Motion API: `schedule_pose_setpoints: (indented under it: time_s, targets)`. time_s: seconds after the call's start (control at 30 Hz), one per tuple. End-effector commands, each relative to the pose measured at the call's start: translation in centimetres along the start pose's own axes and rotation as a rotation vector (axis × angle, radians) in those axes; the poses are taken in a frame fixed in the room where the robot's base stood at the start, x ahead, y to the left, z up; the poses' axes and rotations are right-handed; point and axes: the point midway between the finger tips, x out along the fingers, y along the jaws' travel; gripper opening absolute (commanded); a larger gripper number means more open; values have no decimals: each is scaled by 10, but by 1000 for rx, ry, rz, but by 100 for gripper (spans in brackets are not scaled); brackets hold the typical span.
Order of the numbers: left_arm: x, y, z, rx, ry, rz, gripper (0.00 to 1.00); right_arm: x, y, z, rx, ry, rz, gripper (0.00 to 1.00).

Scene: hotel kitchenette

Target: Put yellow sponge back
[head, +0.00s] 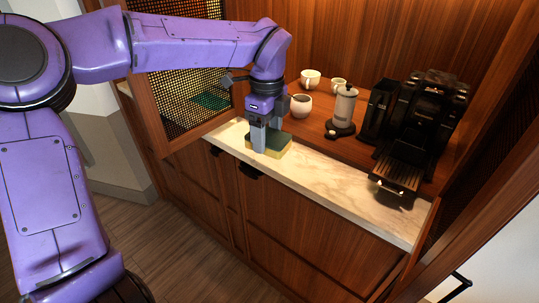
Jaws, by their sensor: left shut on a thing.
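A sponge (278,146) with a yellow lower layer and a dark green top is at the left part of the pale marble counter (335,180). My left gripper (262,148) points down and is shut on the sponge. Its fingers cover part of the sponge. I cannot tell whether the sponge touches the counter or is just above it. My right gripper is out of the picture.
Behind the counter strip, a wooden shelf holds white cups (301,105), a French press (343,108) and a black coffee machine (413,128). A mesh panel (185,100) stands at the left. The counter's middle is clear.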

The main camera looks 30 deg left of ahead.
Motion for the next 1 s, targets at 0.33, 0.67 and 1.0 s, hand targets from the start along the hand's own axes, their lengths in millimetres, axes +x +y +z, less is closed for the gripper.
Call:
schedule_pose_setpoints:
  time_s: [0.33, 0.67, 1.0]
  targets:
    - [6, -34, 22, -261, -2, 6, 34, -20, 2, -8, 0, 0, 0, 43]
    - [67, -105, 57, -255, -3, 5, 34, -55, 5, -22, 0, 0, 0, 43]
    - [116, -124, 66, -251, -1, 4, 34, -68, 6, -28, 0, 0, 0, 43]
